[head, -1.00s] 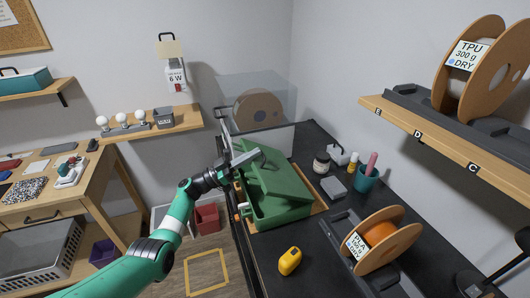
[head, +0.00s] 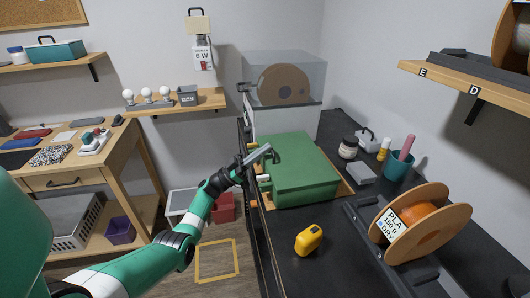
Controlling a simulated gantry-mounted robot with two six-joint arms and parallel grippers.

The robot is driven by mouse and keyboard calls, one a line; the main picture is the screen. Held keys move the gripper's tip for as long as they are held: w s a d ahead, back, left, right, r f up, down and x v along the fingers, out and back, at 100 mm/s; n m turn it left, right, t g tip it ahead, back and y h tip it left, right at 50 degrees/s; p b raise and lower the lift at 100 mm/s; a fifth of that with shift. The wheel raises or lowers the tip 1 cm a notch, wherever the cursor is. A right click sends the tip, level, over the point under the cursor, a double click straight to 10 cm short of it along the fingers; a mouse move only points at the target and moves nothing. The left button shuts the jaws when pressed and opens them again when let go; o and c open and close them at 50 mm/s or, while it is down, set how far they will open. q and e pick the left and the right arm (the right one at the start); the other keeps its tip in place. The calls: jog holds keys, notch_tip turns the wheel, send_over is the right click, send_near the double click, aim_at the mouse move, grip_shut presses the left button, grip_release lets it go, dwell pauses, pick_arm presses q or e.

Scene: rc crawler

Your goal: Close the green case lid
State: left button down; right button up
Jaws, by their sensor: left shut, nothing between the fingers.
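The green case (head: 303,190) stands on a wooden board on the black bench. Its green lid (head: 292,158) lies down over the body and looks closed, with no gap that I can see. My left gripper (head: 271,153) is shut and empty, at the left edge of the lid. I cannot tell whether it touches the lid. My right gripper is not in view.
A yellow device (head: 309,240) sits in front of the case. A spool labelled PLA (head: 420,222) stands at the right. A jar (head: 348,148), a grey box (head: 361,173) and a teal cup (head: 398,165) stand beyond the case's right side. A clear-topped box with a spool (head: 284,84) stands behind.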

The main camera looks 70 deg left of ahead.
pick_arm(q)
jog(key=shift+w+f, duration=0.1)
jog(key=shift+f, duration=0.2)
notch_tip(320, 180, up, 6)
jog(key=p, duration=0.5)
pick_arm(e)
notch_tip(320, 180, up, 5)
pick_arm(q)
jog(key=s+f+b, duration=0.5)
jog(key=s+f, duration=0.2)
jog(key=f, duration=0.2)
jog(key=shift+s+a, duration=0.2)
jog(key=shift+a, duration=0.1)
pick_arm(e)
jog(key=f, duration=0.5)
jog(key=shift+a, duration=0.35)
